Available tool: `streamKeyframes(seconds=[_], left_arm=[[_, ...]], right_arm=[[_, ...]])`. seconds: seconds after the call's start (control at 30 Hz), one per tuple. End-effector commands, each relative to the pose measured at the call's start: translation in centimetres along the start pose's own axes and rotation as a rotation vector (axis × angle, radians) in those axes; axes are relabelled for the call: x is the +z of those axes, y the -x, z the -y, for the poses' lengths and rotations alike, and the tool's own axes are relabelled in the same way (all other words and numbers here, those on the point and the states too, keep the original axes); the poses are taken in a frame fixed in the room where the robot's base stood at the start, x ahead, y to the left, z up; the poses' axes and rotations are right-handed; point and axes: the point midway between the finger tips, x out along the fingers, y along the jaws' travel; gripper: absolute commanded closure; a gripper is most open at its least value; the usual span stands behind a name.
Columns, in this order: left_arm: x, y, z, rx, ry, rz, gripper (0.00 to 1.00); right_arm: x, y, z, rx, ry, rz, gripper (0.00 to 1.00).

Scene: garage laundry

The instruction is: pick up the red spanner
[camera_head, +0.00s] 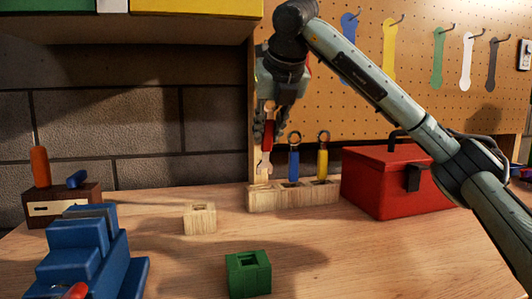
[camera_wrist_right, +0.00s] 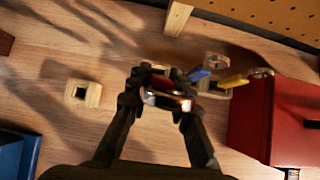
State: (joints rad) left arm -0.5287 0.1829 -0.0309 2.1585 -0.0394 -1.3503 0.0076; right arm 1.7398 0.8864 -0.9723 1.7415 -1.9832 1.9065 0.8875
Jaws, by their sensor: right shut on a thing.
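The red spanner (camera_head: 268,136) hangs upright with its bare metal end down, over the left end of the wooden rack (camera_head: 300,197). I cannot tell whether its lower tip is clear of the slot. My right gripper (camera_head: 270,112) is shut on its upper part, which the fingers hide. In the right wrist view the gripper (camera_wrist_right: 161,98) closes around the spanner, with a little red (camera_wrist_right: 182,104) showing between the fingertips. My left gripper is not in view.
A blue spanner (camera_head: 293,165) and a yellow spanner (camera_head: 322,162) stand in the rack. A red toolbox (camera_head: 385,190) is right of it. A small wooden block (camera_head: 200,218), a green block (camera_head: 248,276) and a blue vise-like thing (camera_head: 85,255) stand on the bench. A shelf (camera_head: 190,28) overhangs the left.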

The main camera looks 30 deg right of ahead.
Motion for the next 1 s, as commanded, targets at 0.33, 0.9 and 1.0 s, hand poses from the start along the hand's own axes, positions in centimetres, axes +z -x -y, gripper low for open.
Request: streamKeyframes(seconds=[0.33,0.9,1.0], left_arm=[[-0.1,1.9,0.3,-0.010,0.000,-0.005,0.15],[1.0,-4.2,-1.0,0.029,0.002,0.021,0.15],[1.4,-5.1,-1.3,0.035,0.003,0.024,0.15]], right_arm=[[-6.9,6.0,0.2,-0.002,0.002,0.007,1.00],[-13.9,13.7,0.1,-0.001,-0.002,-0.210,1.00],[-14.3,14.2,0.0,-0.001,-0.001,-0.254,1.00]])
